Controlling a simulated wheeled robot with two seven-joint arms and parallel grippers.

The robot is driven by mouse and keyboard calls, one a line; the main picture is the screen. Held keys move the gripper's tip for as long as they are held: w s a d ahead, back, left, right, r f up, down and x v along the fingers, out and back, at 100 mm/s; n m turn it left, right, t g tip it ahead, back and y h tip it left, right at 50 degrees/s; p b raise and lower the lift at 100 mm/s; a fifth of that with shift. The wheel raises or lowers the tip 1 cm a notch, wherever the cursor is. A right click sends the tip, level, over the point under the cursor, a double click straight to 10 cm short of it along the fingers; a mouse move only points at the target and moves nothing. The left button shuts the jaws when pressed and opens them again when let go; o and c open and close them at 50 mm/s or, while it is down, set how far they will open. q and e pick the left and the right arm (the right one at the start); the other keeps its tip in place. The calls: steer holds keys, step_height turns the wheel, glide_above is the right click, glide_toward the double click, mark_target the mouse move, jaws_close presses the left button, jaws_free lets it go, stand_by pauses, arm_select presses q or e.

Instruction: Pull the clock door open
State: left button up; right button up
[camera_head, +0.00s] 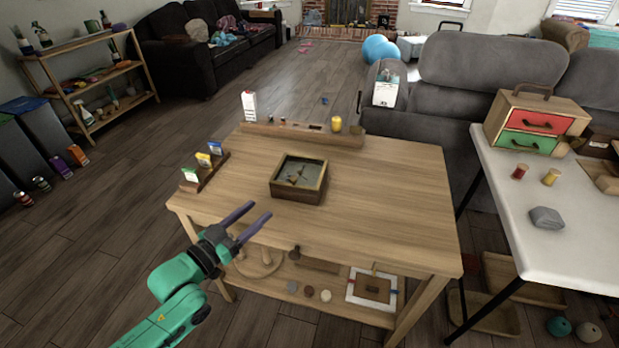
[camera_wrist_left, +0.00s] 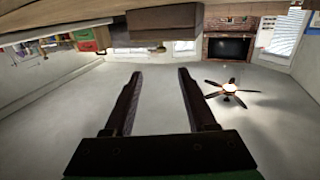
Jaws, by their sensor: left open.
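The clock (camera_head: 286,192) looks like a square wooden case lying on the wooden table (camera_head: 380,200), with a dark, glassy face turned up and small hands inside. Its door appears closed, and I cannot make out a handle. My left gripper (camera_head: 261,208) is open and empty at the table's front left edge, apart from the clock and to its lower left. In the left wrist view its two fingers (camera_wrist_left: 160,72) stand apart with nothing between them. My right gripper is not in view.
A wooden rail (camera_head: 303,133) with small items runs along the table's back. A slotted holder (camera_head: 207,172) with cards stands at the left. The table's right part is bare. A lower shelf holds several objects. A white table (camera_head: 570,215) stands at the right.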

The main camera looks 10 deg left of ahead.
mark_target(291, 180)
arm_select(q)
steer(key=x, duration=1.3)
steer(key=shift+w+r+b, duration=0.2)
steer(key=shift+r+b, duration=0.1)
steer(key=shift+r, duration=0.05)
steer(key=c, duration=0.9)
jaws_close()
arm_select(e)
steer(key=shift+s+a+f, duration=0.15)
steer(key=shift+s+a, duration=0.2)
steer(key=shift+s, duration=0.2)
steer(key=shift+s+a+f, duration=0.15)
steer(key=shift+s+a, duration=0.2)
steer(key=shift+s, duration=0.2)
arm_select(q)
steer(key=shift+s, duration=0.1)
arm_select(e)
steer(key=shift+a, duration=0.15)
